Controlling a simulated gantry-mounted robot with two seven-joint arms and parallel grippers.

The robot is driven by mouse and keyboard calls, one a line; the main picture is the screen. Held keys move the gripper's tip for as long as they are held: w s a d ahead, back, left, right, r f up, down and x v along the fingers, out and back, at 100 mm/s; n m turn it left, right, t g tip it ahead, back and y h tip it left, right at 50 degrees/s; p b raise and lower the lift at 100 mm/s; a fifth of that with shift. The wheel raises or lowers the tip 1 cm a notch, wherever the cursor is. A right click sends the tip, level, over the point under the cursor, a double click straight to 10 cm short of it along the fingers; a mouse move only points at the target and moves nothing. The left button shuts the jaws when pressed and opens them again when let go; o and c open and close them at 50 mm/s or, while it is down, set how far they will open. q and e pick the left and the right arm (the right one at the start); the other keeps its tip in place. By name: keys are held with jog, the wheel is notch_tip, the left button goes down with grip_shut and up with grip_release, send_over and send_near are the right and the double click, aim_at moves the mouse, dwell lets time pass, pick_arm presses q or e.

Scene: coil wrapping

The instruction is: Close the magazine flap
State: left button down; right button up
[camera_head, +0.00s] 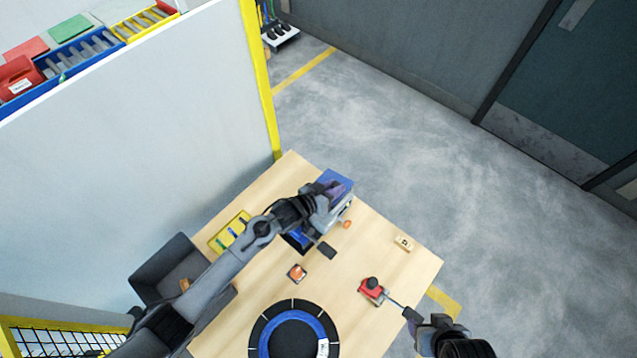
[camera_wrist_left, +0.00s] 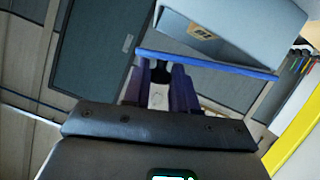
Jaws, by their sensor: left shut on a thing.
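The blue magazine (camera_head: 343,180) stands at the far corner of the table, partly hidden behind my left gripper (camera_head: 333,195). In the left wrist view a grey-blue panel with a blue edge, apparently the magazine flap (camera_wrist_left: 207,62), crosses right at the fingertips of my left gripper (camera_wrist_left: 160,80). The left gripper is shut on this flap. The panel stands raised at an angle in that view. How far the flap stands from its frame cannot be told. My right gripper (camera_head: 425,325) is at the table's right front edge, and its jaws are too small to judge.
A black ring with a blue inner band (camera_head: 268,325) lies at the table's front. A red device with a black knob (camera_head: 371,290), a small orange-topped part (camera_head: 297,272), a wooden block (camera_head: 403,243) and a yellow tray (camera_head: 230,231) are also on the table (camera_head: 340,310).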

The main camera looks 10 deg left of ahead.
pick_arm(q)
jog(key=shift+s+f, duration=0.1)
jog(key=shift+f, duration=0.35)
jog(key=shift+s+d+f, duration=0.1)
jog(key=shift+d+f, duration=0.05)
jog(key=c, duration=0.9)
grip_release()
jog(key=shift+r, duration=0.2)
